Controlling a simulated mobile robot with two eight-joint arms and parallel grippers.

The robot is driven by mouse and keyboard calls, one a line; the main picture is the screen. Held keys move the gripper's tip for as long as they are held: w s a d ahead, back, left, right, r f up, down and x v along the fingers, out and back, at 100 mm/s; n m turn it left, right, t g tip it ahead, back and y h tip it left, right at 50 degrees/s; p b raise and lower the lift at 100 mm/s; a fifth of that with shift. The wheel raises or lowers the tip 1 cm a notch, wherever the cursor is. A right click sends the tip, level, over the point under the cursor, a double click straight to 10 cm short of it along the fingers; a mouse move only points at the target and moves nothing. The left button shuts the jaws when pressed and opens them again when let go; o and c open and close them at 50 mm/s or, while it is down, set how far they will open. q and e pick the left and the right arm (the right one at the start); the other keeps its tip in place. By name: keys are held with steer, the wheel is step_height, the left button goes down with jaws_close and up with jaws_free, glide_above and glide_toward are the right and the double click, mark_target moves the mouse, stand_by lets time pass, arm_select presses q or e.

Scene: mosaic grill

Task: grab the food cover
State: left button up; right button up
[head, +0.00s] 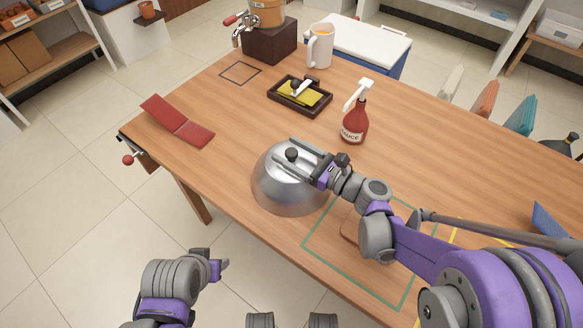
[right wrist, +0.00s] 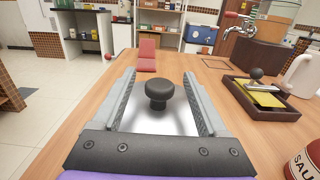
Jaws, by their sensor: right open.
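The food cover (head: 277,193) is a shiny silver dome with a black knob, standing on the wooden table near its front edge. My right gripper (head: 296,154) is over the top of the dome, with its fingers on either side of the knob. In the right wrist view the black knob (right wrist: 159,95) is between the two open fingers, with gaps on both sides. The cover's lower part is out of sight there. My left gripper (head: 222,265) is off the table's front edge, low and empty-looking; its fingers are too small to judge.
A red sauce bottle (head: 355,122) stands behind the cover, near a dark tray (head: 318,108) with a yellow pad. A red folder (head: 178,122) lies at the left. A white mug (head: 320,47) and dispenser (head: 268,42) stand at the back. Green outline (head: 321,226) marks the table.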

jaws_close()
stand_by(1.3)
